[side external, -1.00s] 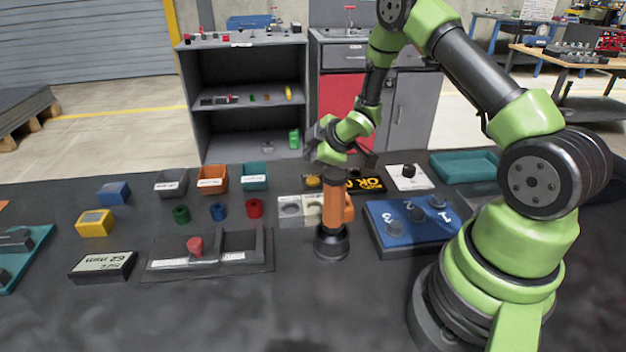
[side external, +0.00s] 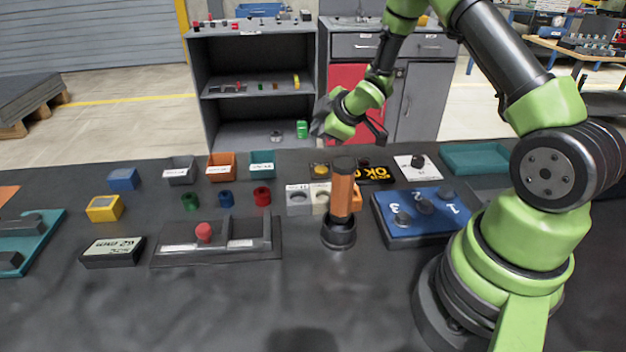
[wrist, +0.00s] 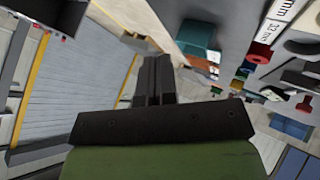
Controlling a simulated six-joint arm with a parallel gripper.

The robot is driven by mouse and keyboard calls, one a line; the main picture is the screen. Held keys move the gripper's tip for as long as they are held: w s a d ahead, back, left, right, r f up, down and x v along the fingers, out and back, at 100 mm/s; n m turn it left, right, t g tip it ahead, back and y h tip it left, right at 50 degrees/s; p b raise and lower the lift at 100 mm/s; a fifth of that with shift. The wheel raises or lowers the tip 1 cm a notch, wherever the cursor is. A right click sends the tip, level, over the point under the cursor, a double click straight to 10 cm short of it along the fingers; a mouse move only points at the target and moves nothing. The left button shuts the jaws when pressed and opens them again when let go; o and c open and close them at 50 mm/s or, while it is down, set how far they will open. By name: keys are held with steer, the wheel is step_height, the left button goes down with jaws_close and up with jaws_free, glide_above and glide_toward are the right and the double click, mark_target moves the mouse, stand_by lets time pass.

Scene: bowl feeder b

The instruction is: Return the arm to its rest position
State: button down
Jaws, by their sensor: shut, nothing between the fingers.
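My gripper (side external: 322,120) is held in the air above the back of the dark bench, in front of the grey cabinets. It is clear of the bench and of the parts on it. In the wrist view, the black fingers (wrist: 152,75) lie together with nothing between them. The wrist is tilted, so that view looks sideways across the room. My upper links run off the top of the side view, so part of the arm is hidden.
An orange-and-black upright tool (side external: 341,190) stands on the bench below my gripper. Beside it are a blue numbered block (side external: 420,228), small bins (side external: 220,172), coloured rings and a grey fixture (side external: 215,252). A grey shelf (side external: 250,112) stands behind. The front of the bench is clear.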

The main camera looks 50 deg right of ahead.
steer(key=s+a+r+m+h, duration=0.1)
steer(key=s+a+r+m, duration=0.2)
steer(key=r, duration=0.5)
steer(key=s+a+r+m, duration=0.3)
steer(key=r, duration=0.5)
steer(key=s+a+r+m+g+y, duration=0.1)
steer(key=s+a+r+m+y, duration=0.1)
steer(key=s+a, duration=0.3)
steer(key=s+a+r+m+y, duration=0.2)
steer(key=s+a, duration=0.3)
steer(key=s, duration=0.8)
steer(key=shift+s+a+r+m+g, duration=0.4)
steer(key=shift+r+m, duration=0.4)
steer(key=shift+m, duration=0.1)
steer(key=c, duration=1.8)
jaws_free()
steer(key=shift+c, duration=0.2)
